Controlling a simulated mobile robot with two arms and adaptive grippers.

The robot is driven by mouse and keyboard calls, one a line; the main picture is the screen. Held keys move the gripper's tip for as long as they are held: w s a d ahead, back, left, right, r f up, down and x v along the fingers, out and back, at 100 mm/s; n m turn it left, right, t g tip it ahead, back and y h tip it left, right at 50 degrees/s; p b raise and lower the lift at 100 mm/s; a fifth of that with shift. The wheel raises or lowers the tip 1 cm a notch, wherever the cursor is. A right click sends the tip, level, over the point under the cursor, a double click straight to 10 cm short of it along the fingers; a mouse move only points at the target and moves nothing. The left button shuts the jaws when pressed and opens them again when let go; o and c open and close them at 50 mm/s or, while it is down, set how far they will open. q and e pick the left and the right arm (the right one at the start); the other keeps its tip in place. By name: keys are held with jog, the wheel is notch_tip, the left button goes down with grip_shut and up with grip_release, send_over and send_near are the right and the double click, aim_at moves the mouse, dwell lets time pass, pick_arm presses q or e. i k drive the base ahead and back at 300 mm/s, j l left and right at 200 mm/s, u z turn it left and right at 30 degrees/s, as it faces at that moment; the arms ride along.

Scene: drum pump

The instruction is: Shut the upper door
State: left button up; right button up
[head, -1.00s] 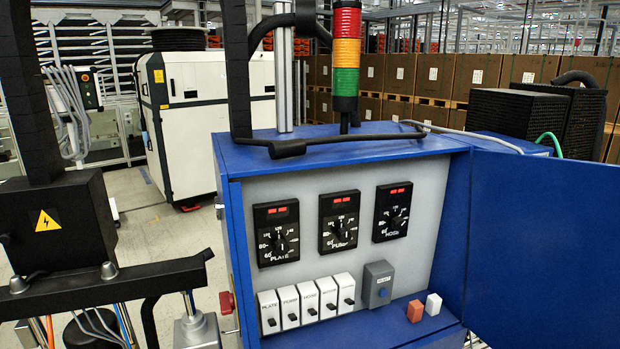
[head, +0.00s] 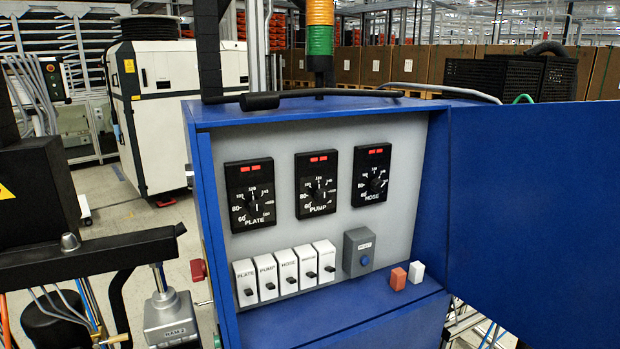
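The upper door (head: 545,210) is a flat blue panel hinged on the right side of the blue cabinet (head: 212,215). It stands wide open, swung out to the right, and runs past the right edge of the head view. The open cabinet shows a grey panel with three black dials, marked plate (head: 250,193), pump (head: 317,184) and hose (head: 371,175). Below them are several white switches (head: 285,269) and a grey box with a blue button (head: 359,252). Neither of my grippers is in view.
An orange block (head: 397,279) and a white block (head: 417,272) are at the cabinet's lower right. A black frame with a grey fitting (head: 170,320) stands left of the cabinet. A white machine (head: 165,110) and brown boxes (head: 430,64) are behind.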

aim_at(533, 245)
jog(key=k, duration=0.55)
jog(key=k+u, duration=0.45)
jog(key=k+j+u, duration=0.2)
jog(key=u, duration=0.2)
jog(key=l+u, duration=0.15)
jog(key=l, duration=0.75)
jog(key=k+l+u, duration=0.15)
jog(key=l, duration=2.15)
jog(key=k+l, duration=0.1)
jog(key=l, duration=1.3)
